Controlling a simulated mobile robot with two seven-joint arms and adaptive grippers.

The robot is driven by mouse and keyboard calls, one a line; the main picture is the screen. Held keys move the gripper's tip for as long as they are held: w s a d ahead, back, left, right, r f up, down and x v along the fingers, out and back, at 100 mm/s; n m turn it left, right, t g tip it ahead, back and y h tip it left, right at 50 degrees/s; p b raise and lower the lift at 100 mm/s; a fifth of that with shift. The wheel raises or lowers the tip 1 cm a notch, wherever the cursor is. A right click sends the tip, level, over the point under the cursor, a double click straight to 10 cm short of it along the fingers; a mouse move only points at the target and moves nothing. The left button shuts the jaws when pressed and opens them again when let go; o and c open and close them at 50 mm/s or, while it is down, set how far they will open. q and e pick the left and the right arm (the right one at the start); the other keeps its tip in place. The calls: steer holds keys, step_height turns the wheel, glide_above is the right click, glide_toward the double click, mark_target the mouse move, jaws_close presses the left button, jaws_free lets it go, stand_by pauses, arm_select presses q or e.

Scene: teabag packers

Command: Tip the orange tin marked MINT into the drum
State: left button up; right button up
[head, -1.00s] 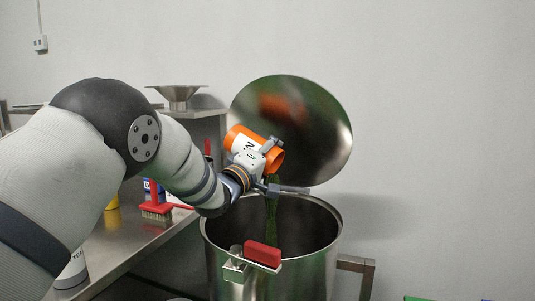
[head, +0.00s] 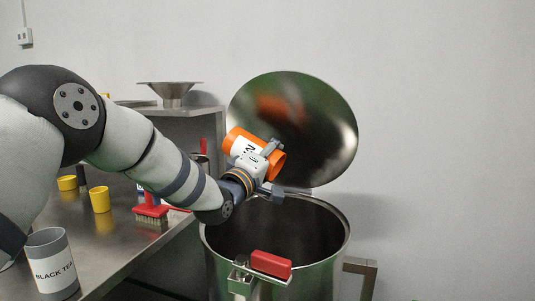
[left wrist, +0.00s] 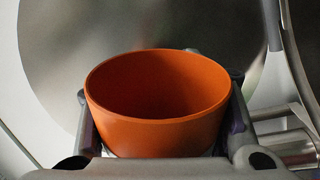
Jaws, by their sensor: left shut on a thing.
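The orange tin (head: 236,136) with a white label lies tilted in the head view, its mouth down to the right, above the drum. Only part of the lettering shows. My left gripper (head: 268,172) is shut on the tin. In the left wrist view the tin (left wrist: 155,133) shows its open mouth and bare orange inner wall; its bottom is hidden. The steel drum (head: 225,266) stands open below, its inside dark, with no contents visible. My right gripper is not in view.
The drum's round lid (head: 325,125) stands raised behind the tin. A red-handled latch (head: 271,264) sits at the drum's front rim. On the steel counter (head: 105,245) at left are a BLACK TEA tin (head: 53,262), yellow cups (head: 100,200) and a red brush (head: 151,211).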

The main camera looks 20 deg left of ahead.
arm_select(q)
steer(key=a+n+y, duration=0.1)
steer(key=n, duration=0.6)
steer(key=a+f+n+y+b, duration=0.1)
steer(key=n+y, duration=0.1)
steer(key=n, duration=0.5)
steer(key=n+y+b, duration=0.1)
steer(key=n, duration=0.6)
steer(key=shift+a+f+y, duration=0.2)
steer(key=shift+a+y, duration=0.2)
steer(key=n, duration=0.3)
steer(key=shift+d+r+g, duration=0.25)
steer(key=shift+r+g, duration=0.1)
steer(key=shift+g, duration=0.05)
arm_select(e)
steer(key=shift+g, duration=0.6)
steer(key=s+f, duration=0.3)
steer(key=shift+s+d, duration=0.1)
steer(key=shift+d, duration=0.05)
